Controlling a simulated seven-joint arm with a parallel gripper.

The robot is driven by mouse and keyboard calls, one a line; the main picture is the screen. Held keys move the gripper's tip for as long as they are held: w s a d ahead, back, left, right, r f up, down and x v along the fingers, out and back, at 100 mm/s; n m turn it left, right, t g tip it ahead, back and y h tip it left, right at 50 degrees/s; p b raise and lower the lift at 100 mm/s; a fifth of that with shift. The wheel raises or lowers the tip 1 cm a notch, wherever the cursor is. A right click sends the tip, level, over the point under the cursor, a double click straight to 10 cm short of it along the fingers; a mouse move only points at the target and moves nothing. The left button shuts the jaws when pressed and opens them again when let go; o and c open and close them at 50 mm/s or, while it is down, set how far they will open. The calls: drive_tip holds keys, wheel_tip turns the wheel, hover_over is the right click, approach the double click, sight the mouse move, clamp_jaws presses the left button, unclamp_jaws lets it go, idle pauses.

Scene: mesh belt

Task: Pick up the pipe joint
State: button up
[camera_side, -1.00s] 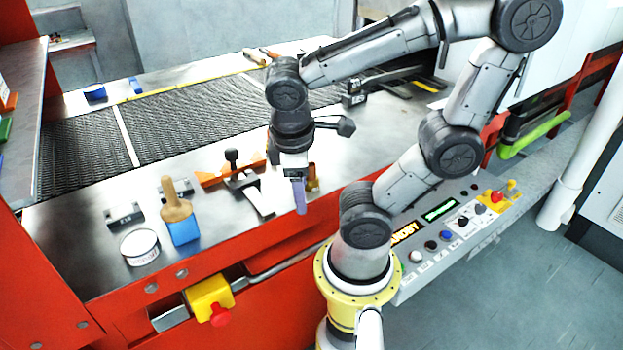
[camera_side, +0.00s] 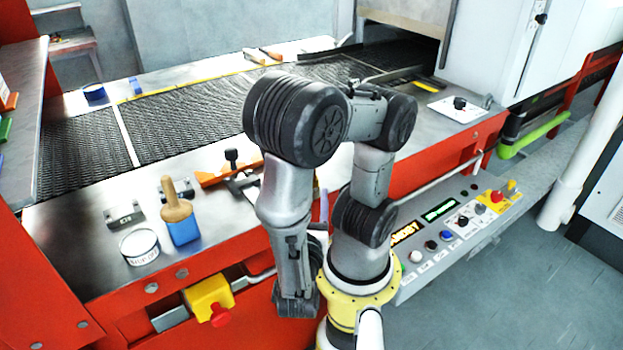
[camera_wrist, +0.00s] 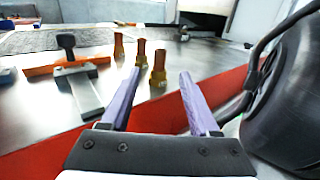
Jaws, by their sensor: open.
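Three small brass-coloured fittings stand upright on the steel deck in the wrist view: a near one (camera_wrist: 158,69), a middle one (camera_wrist: 141,52) and a far one (camera_wrist: 118,46). They look like pipe joints; I cannot tell which one the task names. My gripper (camera_wrist: 160,75) is open, its two purple fingers apart and pointing toward the fittings. The near fitting shows in the gap between the fingertips, beyond them and not visibly touched. In the side view my arm hides the fittings and most of my gripper.
An orange bracket with a black-knobbed clamp (camera_wrist: 68,62) lies left of the fittings. A blue brush with a wooden handle (camera_side: 181,220) and a round tin (camera_side: 139,247) are farther left on the deck. The mesh belt (camera_side: 190,118) runs behind. The deck's red front edge is close.

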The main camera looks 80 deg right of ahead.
drive_tip(key=d, duration=0.7)
drive_tip(key=shift+w+d, duration=0.3)
drive_tip(key=shift+w, duration=0.1)
drive_tip(key=shift+w+d+f, duration=0.1)
drive_tip(key=shift+d+f, duration=0.1)
drive_tip(key=shift+d, duration=0.6)
drive_tip(key=shift+w+d+f, duration=0.1)
drive_tip(key=shift+d+f, duration=0.1)
drive_tip(key=shift+d, duration=0.55)
drive_tip(key=shift+w+d, duration=0.2)
drive_tip(key=shift+d, duration=0.9)
clamp_jaws()
